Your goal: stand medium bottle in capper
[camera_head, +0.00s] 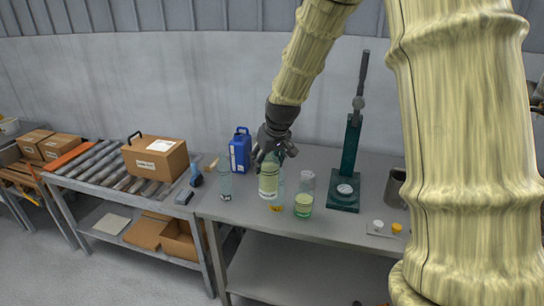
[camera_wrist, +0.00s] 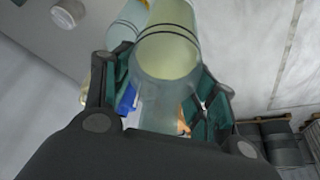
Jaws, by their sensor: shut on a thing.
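My gripper (camera_head: 274,152) is shut on a clear bottle of pale yellow-green liquid with dark rings, seemingly the medium bottle (camera_head: 268,182). It hangs about upright over the grey bench, left of the capper. In the wrist view, the bottle (camera_wrist: 166,55) sits between the two fingers of my gripper (camera_wrist: 165,100). The capper (camera_head: 349,150) is a dark green press with a tall column, a raised lever and a square base with a round pale seat. No bottle stands on its seat. Whether the held bottle touches the bench is hard to tell.
A clear cylinder with green liquid (camera_head: 304,196) stands between the held bottle and the capper. An empty-looking glass bottle (camera_head: 225,180) and a blue jug (camera_head: 240,150) stand left. A small plate with caps (camera_head: 385,229) lies right of the capper, near a grey pot (camera_head: 396,186).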

